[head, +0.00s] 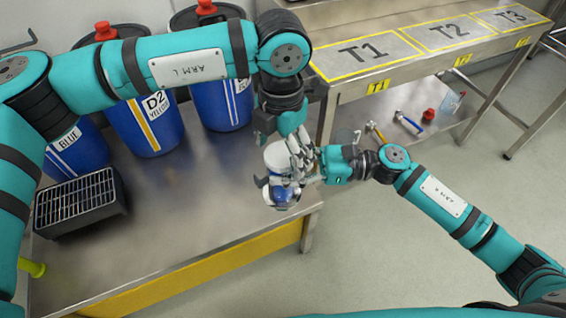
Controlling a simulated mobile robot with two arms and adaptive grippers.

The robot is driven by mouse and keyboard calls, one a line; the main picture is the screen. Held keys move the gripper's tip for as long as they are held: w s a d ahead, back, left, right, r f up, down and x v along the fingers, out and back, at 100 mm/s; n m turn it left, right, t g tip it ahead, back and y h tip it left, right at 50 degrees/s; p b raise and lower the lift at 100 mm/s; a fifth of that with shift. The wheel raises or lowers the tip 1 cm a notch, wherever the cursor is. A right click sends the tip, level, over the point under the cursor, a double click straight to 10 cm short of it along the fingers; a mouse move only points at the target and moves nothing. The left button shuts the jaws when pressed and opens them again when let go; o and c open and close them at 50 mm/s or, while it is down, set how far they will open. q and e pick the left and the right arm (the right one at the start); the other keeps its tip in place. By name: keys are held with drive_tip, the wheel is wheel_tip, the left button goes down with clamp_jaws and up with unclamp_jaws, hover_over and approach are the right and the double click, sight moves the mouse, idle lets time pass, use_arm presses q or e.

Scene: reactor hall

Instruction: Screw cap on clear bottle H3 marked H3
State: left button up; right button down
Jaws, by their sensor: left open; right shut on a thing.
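The clear bottle (280,194), with blue contents, is at the right end of the steel bench. A white round part (277,156), which looks like its cap or top, shows above the blue. No H3 mark is readable. My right gripper (281,188) reaches in from the right and is shut on the bottle. My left gripper (281,149) comes down from above, open, with its fingers close around the white part. The fingers of both grippers overlap, so I cannot tell whether the white part is seated or whether the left fingers touch it.
The bench middle is clear.

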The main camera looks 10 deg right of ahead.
use_arm(q)
drive_tip(key=c, duration=1.2)
drive_tip(key=o, duration=1.2)
drive_tip(key=shift+o, duration=0.2)
drive_tip(key=shift+r, duration=0.15)
drive_tip(key=shift+r, duration=2.15)
drive_tip(key=o, duration=0.3)
drive_tip(key=shift+o, duration=0.2)
wheel_tip(320, 180, up, 12)
